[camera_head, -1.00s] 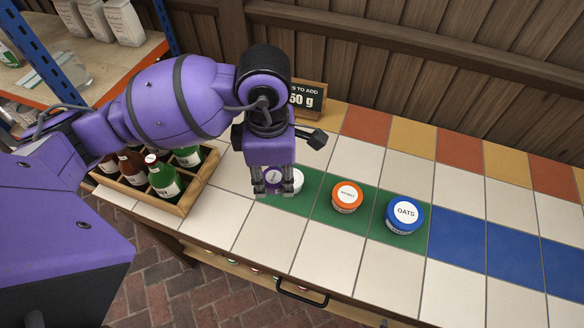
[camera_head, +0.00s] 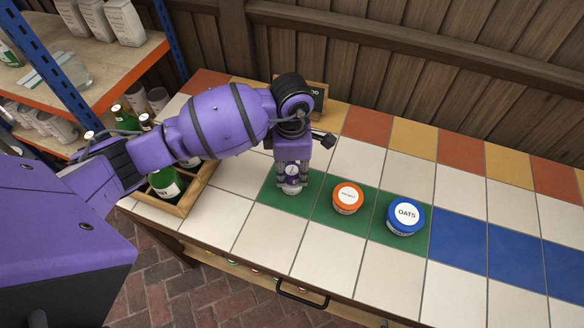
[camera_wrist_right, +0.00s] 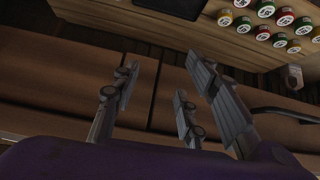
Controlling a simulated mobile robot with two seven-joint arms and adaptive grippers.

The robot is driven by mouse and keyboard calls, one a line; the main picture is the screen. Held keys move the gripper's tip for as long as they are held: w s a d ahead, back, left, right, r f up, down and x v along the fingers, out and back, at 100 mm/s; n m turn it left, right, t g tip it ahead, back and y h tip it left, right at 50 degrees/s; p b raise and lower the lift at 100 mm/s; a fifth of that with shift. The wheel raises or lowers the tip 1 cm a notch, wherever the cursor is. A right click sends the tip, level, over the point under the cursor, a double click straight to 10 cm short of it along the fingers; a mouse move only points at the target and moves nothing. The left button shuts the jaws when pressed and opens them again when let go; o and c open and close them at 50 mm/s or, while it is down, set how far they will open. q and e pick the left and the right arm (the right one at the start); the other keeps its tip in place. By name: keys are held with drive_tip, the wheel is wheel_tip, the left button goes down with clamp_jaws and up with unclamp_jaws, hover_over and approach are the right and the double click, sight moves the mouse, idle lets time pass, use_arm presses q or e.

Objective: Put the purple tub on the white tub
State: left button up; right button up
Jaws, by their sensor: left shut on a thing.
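My left gripper (camera_head: 292,184) is shut on the purple tub (camera_head: 292,170), whose pale round lid label shows between the fingers. The white tub (camera_head: 291,191) shows only as a pale strip below it, on the left green tile; the fingers and the purple tub hide most of it. The purple tub is over the white tub, but I cannot tell whether they touch. My right gripper (camera_wrist_right: 163,72) is open and empty in the right wrist view, with its fingers spread apart.
An orange-lidded tub (camera_head: 347,197) and a blue OATS tub (camera_head: 405,215) stand to the right on green tiles. A wooden bottle crate (camera_head: 196,190) stands left. A small sign (camera_head: 314,93) is behind. Blue tiles (camera_head: 458,245) at right are clear. Several jars (camera_wrist_right: 284,16) show in the right wrist view.

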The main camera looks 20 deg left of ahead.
sight(292, 169)
use_arm(q)
drive_tip(key=shift+f, duration=0.1)
drive_tip(key=o, duration=1.1)
wheel_tip(292, 169, up, 12)
drive_tip(key=shift+r, duration=0.25)
